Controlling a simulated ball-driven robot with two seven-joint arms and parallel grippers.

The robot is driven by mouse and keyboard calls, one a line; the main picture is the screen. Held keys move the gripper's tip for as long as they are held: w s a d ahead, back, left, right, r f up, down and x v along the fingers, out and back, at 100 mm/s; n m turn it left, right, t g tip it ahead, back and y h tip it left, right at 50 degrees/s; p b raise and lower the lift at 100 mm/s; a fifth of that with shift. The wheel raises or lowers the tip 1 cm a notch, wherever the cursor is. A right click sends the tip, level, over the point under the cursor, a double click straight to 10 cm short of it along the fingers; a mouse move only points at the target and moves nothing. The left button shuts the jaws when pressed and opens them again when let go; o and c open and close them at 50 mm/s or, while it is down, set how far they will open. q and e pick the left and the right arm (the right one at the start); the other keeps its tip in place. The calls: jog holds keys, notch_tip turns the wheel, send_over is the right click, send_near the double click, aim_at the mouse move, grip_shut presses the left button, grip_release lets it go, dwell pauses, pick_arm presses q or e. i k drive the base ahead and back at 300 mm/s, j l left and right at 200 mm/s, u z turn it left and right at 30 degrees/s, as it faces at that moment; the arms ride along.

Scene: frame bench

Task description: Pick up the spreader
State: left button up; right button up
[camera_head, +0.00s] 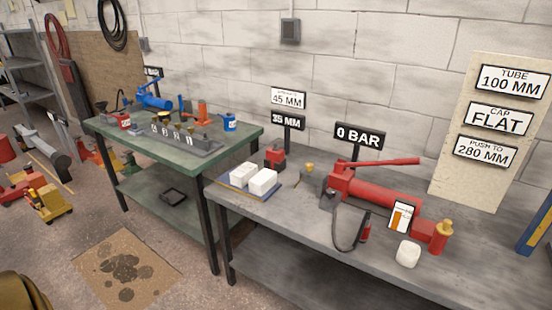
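A small red and black tool (275,156) stands near the back of the grey bench (290,225), below the 45 MM and 35 MM signs. It may be the spreader, but it is too small to tell for sure. A red hand pump (375,190) with a long red lever lies to its right, with a dark hose (338,235) looping in front. A red cylinder with a yellow tip (439,237) stands at the pump's right end. Neither of my grippers is in view.
White blocks on a blue-edged mat (236,190) lie in front of the red and black tool. A white lump (408,254) sits near the front edge. A green bench (130,140) holding several tools adjoins at left. A stained cardboard sheet (125,268) lies on the floor.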

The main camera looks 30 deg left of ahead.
aim_at(274, 154)
jog(key=u, duration=1.25)
